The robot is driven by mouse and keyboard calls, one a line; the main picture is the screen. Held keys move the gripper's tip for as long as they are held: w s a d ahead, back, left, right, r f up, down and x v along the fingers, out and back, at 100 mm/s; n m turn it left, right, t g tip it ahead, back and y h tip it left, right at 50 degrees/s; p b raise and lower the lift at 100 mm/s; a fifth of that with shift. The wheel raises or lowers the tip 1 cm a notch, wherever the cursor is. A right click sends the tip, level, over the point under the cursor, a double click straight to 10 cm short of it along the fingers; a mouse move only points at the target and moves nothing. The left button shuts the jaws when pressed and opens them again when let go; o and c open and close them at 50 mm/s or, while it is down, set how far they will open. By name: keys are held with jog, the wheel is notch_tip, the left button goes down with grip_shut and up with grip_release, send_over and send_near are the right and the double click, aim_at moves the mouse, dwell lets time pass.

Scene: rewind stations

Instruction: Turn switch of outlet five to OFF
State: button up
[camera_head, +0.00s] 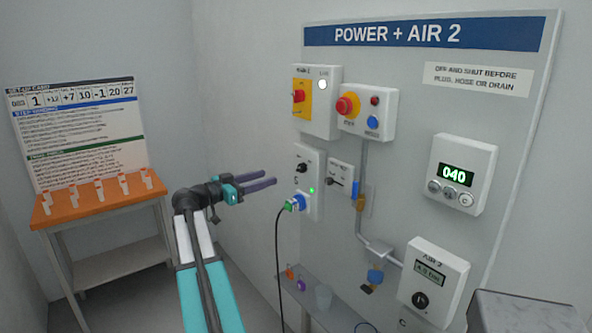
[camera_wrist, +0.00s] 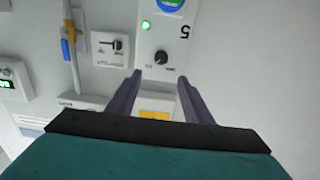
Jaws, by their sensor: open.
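Outlet five (camera_head: 311,205) is a white box on the left of the panel. It has a black rotary switch (camera_head: 302,168), a lit green lamp and a blue socket with a plug and black cable in it. In the wrist view the box appears upside down, with the number 5, the green lamp (camera_wrist: 146,26) and the black switch (camera_wrist: 161,58). The small labels beside the switch are too small to read. My gripper (camera_head: 274,179) is open and empty, left of the box. In the wrist view its fingertips (camera_wrist: 160,76) straddle the line to the switch, apart from it.
A red-and-yellow isolator box (camera_head: 317,110) sits above the outlet. A small box with a black lever (camera_head: 340,178) and a blue-handled valve on a pipe (camera_head: 358,203) are close on its right. A shelf (camera_head: 318,308) is below. An orange-topped table (camera_head: 100,205) stands left.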

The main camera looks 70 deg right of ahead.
aim_at(298, 168)
jog(key=p+x, duration=0.3)
jog(key=x, duration=1)
jog(key=shift+s+d+p, duration=0.2)
jog(key=shift+d+p, duration=0.15)
jog(key=shift+c, duration=0.4)
jog(key=c, duration=1)
